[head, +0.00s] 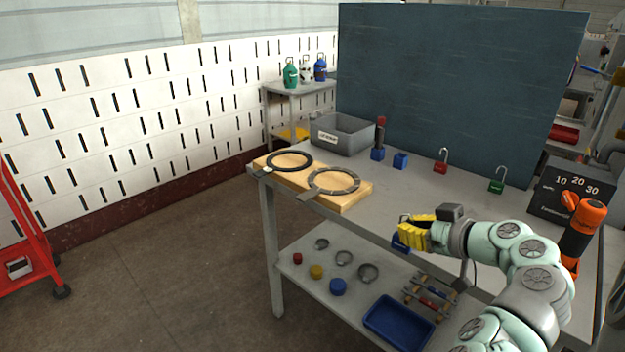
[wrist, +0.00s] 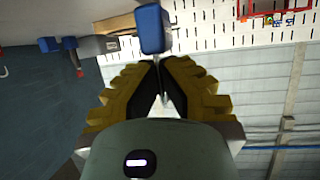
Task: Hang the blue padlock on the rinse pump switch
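My gripper (head: 405,233) has yellow fingers and is above the table's front edge. The blue padlock (head: 401,244) hangs just below the fingertips. In the wrist view the blue padlock's body (wrist: 152,29) is beyond the fingertips, and its thin metal shackle runs back between the nearly closed fingers (wrist: 161,80). The fingers hide part of the shackle. I cannot pick out a switch marked as the rinse pump. A dark timer box (head: 570,190) with an orange knob and the numbers 10, 20, 30 stands at the right of the table.
A red padlock (head: 440,166) and a green padlock (head: 496,186) stand on the table (head: 450,190). A small blue block (head: 400,160), a red-handled item (head: 380,138) and a grey bin (head: 343,133) are further left. A wooden board (head: 345,197) with two rings lies at the left end. A dark panel (head: 450,85) stands behind.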

